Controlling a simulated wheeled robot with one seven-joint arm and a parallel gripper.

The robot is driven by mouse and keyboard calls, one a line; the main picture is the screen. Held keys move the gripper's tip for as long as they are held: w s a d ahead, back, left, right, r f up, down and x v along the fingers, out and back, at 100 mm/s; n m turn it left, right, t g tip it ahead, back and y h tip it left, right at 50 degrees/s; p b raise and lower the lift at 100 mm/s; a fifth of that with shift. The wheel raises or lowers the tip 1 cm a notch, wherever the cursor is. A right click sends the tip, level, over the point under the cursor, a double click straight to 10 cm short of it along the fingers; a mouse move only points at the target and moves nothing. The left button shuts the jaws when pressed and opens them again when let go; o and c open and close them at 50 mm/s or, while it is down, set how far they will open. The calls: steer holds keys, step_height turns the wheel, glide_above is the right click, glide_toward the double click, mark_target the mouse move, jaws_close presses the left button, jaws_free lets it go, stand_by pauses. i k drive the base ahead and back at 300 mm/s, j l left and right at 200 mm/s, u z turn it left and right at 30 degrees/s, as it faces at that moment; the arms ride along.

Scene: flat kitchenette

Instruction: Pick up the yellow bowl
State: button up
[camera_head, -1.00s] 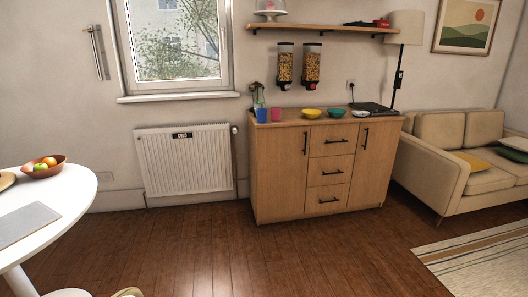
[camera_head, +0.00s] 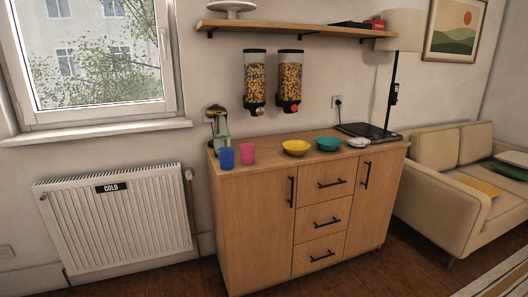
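The yellow bowl (camera_head: 296,148) sits upright on top of the wooden cabinet (camera_head: 270,166), near the middle of its top. A teal bowl (camera_head: 328,144) stands just to its right. A pink cup (camera_head: 247,153) and a blue cup (camera_head: 227,158) stand to its left. My gripper does not show in this view.
A white bowl (camera_head: 358,142) and a dark flat appliance (camera_head: 368,132) are on the cabinet's right part. Two cereal dispensers (camera_head: 289,80) hang on the wall above, under a shelf (camera_head: 290,29). A radiator (camera_head: 115,220) stands left; a sofa (camera_head: 455,185) stands right. Floor shows at the bottom.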

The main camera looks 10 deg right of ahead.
mark_target(296, 147)
steer(key=i, duration=0.9)
steer(key=i+j+z, duration=0.15)
steer(key=i, duration=0.75)
steer(key=i+l+z, duration=0.1)
steer(key=i+l, duration=0.15)
steer(key=i+l+z, duration=0.1)
steer(key=i, duration=0.3)
steer(key=l, duration=0.1)
